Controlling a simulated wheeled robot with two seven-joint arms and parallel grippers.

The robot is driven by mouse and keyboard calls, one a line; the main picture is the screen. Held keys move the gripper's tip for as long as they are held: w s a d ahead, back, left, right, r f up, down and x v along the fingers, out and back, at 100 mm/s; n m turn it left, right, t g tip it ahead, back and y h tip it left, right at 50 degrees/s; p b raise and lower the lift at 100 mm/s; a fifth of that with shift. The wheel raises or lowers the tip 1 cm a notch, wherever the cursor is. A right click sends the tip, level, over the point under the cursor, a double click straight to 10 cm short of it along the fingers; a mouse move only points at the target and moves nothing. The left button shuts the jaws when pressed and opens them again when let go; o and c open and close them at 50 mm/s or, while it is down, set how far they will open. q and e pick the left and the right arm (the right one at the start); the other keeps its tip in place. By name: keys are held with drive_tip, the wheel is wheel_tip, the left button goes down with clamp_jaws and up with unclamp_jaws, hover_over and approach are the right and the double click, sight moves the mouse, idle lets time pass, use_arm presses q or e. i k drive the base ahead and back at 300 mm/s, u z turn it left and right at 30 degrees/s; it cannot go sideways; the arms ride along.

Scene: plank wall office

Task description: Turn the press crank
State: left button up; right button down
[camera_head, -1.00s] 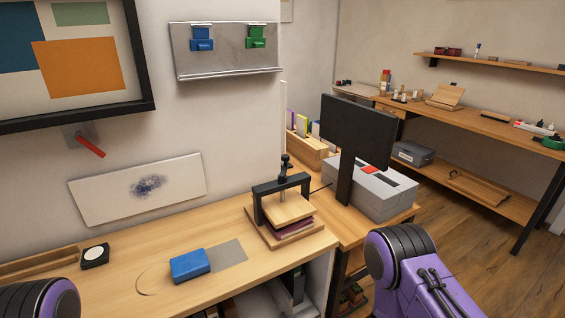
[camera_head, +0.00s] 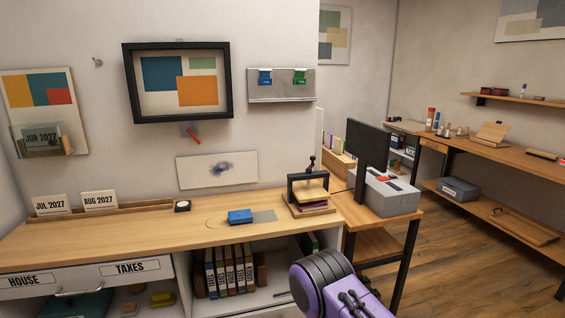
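The press (camera_head: 308,193) stands on the right end of the wooden desk (camera_head: 130,235). It has a black frame, a wooden plate, and a dark reddish stack under the plate on a wooden base. Its black crank (camera_head: 312,163) sticks up at the top of the frame; its handle's exact direction is too small to tell. A purple and black part of my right arm shows at the bottom, in front of the desk and apart from the press. Neither gripper shows in the head view.
A blue block (camera_head: 240,216) lies on the desk left of the press. A monitor (camera_head: 370,148) and a grey box (camera_head: 385,194) stand on a side table to the right. Binders (camera_head: 230,270) fill a shelf below. Open floor (camera_head: 450,260) lies at right.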

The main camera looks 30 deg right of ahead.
sight(308, 171)
drive_tip(key=z, duration=0.55)
drive_tip(key=i, duration=0.6)
drive_tip(key=z, duration=0.65)
